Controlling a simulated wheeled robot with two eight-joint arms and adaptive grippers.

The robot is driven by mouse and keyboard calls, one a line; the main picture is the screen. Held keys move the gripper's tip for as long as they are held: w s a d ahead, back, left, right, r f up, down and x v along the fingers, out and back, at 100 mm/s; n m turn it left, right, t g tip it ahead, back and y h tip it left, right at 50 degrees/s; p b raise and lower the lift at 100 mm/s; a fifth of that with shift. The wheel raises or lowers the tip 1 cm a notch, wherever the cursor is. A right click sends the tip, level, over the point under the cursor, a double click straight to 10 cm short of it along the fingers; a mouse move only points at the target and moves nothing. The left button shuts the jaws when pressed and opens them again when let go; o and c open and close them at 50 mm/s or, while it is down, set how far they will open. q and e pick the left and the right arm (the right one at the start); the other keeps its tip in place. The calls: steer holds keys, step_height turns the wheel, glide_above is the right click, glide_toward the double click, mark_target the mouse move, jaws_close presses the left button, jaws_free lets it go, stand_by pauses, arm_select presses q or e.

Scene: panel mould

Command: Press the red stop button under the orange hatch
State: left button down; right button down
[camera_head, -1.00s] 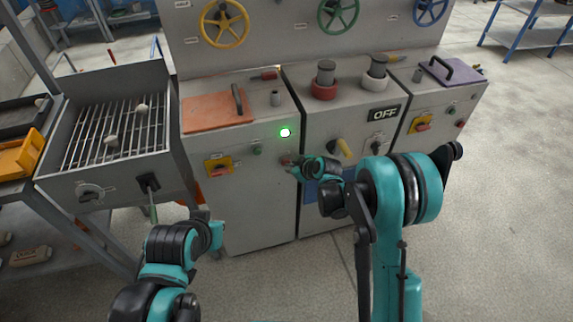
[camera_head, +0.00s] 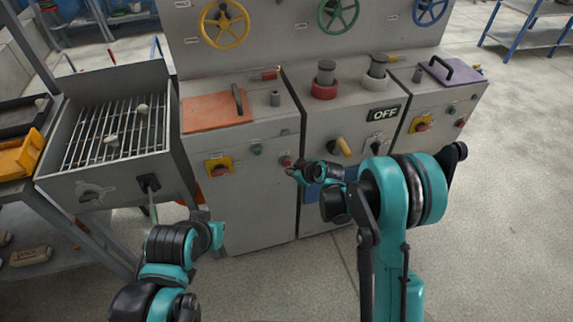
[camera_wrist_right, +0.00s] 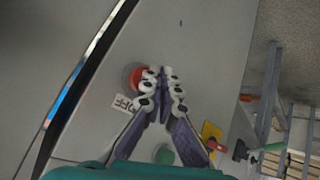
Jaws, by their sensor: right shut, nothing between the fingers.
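The orange hatch (camera_head: 215,109) lies closed on the sloping top of the left cabinet, with a dark handle. The red stop button (camera_head: 286,161) is on that cabinet's front face, below and right of the hatch. A green button (camera_head: 257,149) is left of it. My right gripper (camera_head: 293,171) is shut and empty, just below and right of the red button. In the right wrist view the fingertips (camera_wrist_right: 161,73) overlap the edge of the red button (camera_wrist_right: 137,77); contact cannot be told. My left gripper (camera_head: 213,238) is low at left, its fingers unclear.
A yellow-backed red switch (camera_head: 219,166) is left on the same cabinet. A grill box (camera_head: 115,130) stands at left. A purple hatch (camera_head: 452,72) is at far right.

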steer(key=shift+s+d, duration=0.25)
steer(key=shift+s, duration=0.55)
steer(key=shift+s+d, duration=0.3)
steer(key=shift+s, duration=0.55)
steer(key=shift+s+d, duration=0.25)
steer(key=shift+s, duration=0.55)
steer(key=s+d+r+m+h, duration=0.1)
steer(key=s+d+r+m, duration=0.25)
steer(key=s+r, duration=0.2)
steer(key=s+d+r+m+h, duration=0.2)
steer(key=s+d+r, duration=0.25)
steer(key=r, duration=0.25)
steer(key=s+d+r+m+h, duration=0.1)
steer(key=s+d, duration=0.3)
steer(key=s, duration=0.4)
steer(key=s+d+r+m+h, duration=0.1)
steer(key=s+d+m, duration=0.3)
steer(key=s, duration=0.4)
steer(key=shift+s+d+r+g+h, duration=0.15)
steer(key=shift+d+r+g+h, duration=0.25)
steer(key=shift+r, duration=0.4)
